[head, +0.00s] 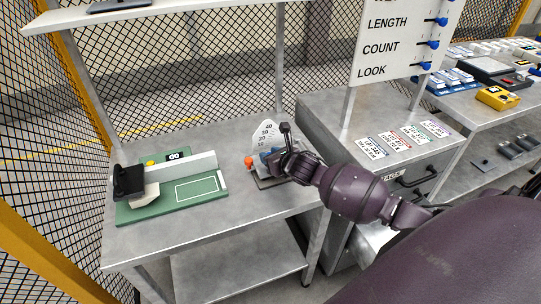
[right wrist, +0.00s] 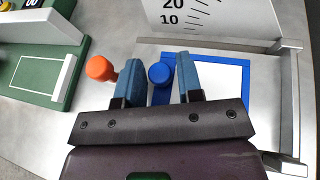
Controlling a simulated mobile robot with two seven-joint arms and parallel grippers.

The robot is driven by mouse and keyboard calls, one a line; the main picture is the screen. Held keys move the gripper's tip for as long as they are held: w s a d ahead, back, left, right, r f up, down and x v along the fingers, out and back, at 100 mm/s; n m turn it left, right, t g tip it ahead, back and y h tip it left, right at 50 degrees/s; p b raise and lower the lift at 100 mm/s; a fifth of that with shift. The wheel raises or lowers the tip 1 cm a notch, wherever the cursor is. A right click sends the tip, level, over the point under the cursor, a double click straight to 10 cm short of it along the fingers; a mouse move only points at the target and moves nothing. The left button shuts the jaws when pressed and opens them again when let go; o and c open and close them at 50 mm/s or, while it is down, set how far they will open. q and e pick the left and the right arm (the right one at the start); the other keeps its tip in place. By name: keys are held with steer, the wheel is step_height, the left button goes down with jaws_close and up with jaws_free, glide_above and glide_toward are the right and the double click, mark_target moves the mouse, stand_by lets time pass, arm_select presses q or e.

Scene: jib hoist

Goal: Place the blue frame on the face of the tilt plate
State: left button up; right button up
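The blue frame (right wrist: 246,85) shows in the right wrist view as a blue border around a white area, with a round blue knob (right wrist: 160,73) at its left side. It lies over or on the tilt plate, beneath a white angle scale (right wrist: 215,18); I cannot tell whether it is fully seated. In the head view my right gripper (head: 278,162) is at the tilt stand and hides most of the frame. My left gripper is not in view.
An orange knob (right wrist: 101,68) stands close to the left finger. A green fixture (head: 170,200) with a grey fence and black block lies left on the bench. A drawer cabinet (head: 345,120) with labels stands right. The bench front is clear.

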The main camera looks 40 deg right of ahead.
steer(key=shift+o, duration=0.9)
